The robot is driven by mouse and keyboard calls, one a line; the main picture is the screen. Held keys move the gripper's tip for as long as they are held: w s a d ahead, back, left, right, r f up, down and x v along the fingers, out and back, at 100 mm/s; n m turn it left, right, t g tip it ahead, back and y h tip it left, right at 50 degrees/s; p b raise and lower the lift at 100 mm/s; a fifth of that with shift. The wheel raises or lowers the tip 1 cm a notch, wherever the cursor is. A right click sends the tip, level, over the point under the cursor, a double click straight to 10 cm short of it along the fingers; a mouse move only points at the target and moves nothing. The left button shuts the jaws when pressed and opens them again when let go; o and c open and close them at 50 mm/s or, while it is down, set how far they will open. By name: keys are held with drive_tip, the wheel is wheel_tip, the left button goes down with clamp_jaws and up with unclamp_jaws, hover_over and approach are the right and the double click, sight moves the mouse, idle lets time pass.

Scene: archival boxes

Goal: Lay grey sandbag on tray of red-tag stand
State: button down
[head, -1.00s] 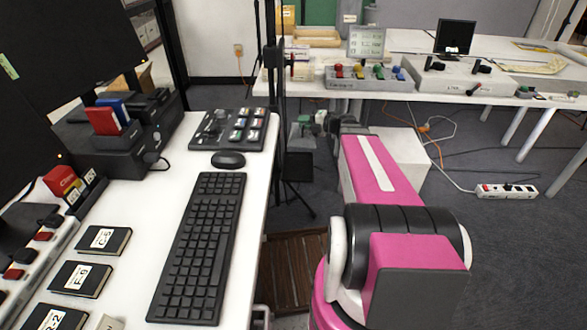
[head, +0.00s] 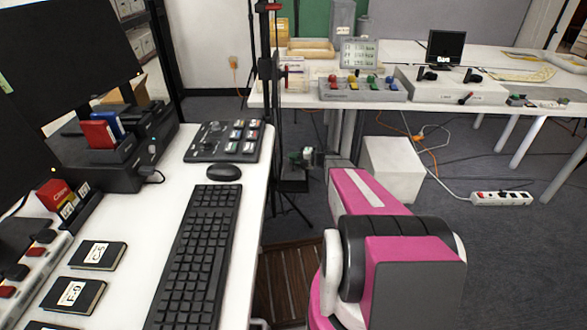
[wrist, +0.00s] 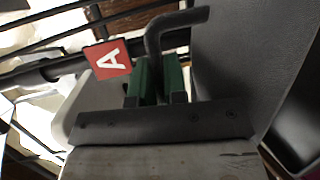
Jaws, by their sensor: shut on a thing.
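In the wrist view, the green finger pads of my gripper (wrist: 158,78) are closed on a dark bent handle (wrist: 180,18). A large grey surface (wrist: 235,55), which looks like the grey sandbag, fills the right side behind them; its full outline is cut off. A red tag (wrist: 107,58) with a white A shows left of the fingers, beside a dark pole. In the head view, my gripper (head: 306,157) is small, low beside the thin black stand (head: 278,110). A dark flat piece (head: 292,186), perhaps the tray, lies under it. I cannot tell whether the bag touches it.
A white desk (head: 150,215) with a keyboard (head: 190,255) and mouse (head: 224,173) stands at left. A long white table (head: 440,107) with control boxes is behind. A white box (head: 393,168) and a power strip (head: 501,198) with cables are on the floor at right.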

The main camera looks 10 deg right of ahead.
drive_tip(key=shift+f, duration=2.4)
drive_tip(key=shift+f, duration=0.1)
drive_tip(key=c, duration=1.2)
unclamp_jaws()
drive_tip(key=shift+f, duration=0.1)
drive_tip(key=shift+o, duration=0.2)
